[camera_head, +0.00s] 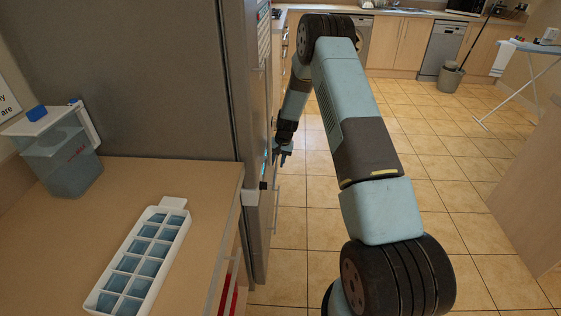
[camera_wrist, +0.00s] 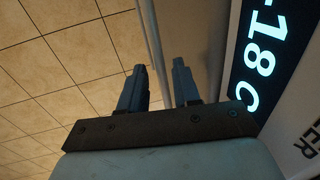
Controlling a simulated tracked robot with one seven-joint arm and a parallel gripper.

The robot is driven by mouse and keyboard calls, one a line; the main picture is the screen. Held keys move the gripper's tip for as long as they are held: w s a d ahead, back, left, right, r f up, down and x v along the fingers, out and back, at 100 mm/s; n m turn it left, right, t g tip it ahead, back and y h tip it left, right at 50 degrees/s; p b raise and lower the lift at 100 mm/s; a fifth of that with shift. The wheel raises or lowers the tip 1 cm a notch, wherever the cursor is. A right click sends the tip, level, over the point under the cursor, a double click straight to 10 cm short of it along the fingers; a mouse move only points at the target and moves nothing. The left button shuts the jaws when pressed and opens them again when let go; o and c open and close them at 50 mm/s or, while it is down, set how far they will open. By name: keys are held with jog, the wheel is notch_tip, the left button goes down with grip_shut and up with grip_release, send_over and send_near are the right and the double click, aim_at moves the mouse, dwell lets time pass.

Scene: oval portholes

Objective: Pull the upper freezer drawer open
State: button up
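The tall grey fridge-freezer (camera_head: 150,80) stands at the left in the head view, mostly side-on, so its drawer fronts are hardly visible. My gripper (camera_head: 284,156) is small and dark there, close to the front edge of the appliance. In the wrist view my gripper (camera_wrist: 158,88) has its two dark fingers apart. A thin pale bar (camera_wrist: 154,50), which looks like a handle, runs down into the gap between them. I cannot tell whether either finger touches it. A grey front surface (camera_wrist: 195,40) lies behind the right finger. The upper drawer itself is not clearly distinguishable.
A black display (camera_wrist: 265,45) reading -18 C is right of the fingers. A counter (camera_head: 195,215) with an ice tray (camera_head: 145,255) and a clear jug (camera_head: 65,160) stands in front of the appliance. The tiled floor (camera_head: 440,140) to the right is open.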

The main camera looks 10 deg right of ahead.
grip_shut()
dwell(0.3)
